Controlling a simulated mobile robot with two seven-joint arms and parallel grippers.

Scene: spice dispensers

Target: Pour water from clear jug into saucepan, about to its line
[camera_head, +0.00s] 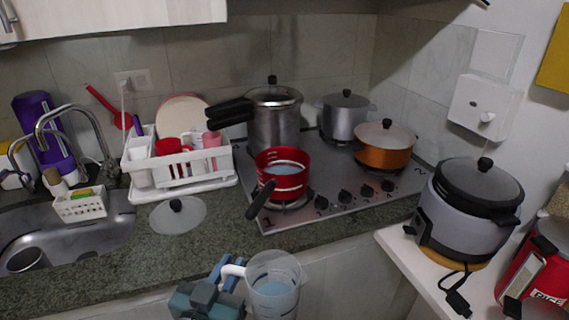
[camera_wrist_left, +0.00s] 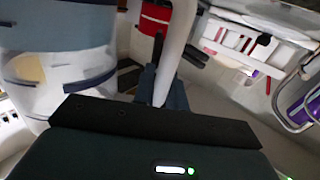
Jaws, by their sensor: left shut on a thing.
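The clear jug (camera_head: 278,292) is at the bottom middle, in front of the counter edge, and looks upright with bluish water inside. My left gripper (camera_head: 232,272) is shut on its white handle. In the left wrist view the jug (camera_wrist_left: 60,75) fills the left side, and the handle (camera_wrist_left: 178,45) runs up from my left gripper (camera_wrist_left: 158,88). The red saucepan (camera_head: 290,186) sits on the front left burner, with pale marks on its wall and bluish liquid visible inside. Its dark handle points to the front left. It also shows partly in the wrist view (camera_wrist_left: 154,17). My right gripper is not seen.
The steel stove (camera_head: 340,210) also carries a pressure cooker (camera_head: 273,122), a grey pot (camera_head: 345,118) and an orange pot (camera_head: 384,150). A glass lid (camera_head: 178,217) lies left of the saucepan, before a white dish rack (camera_head: 180,185). A rice cooker (camera_head: 468,215) stands on the right ledge.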

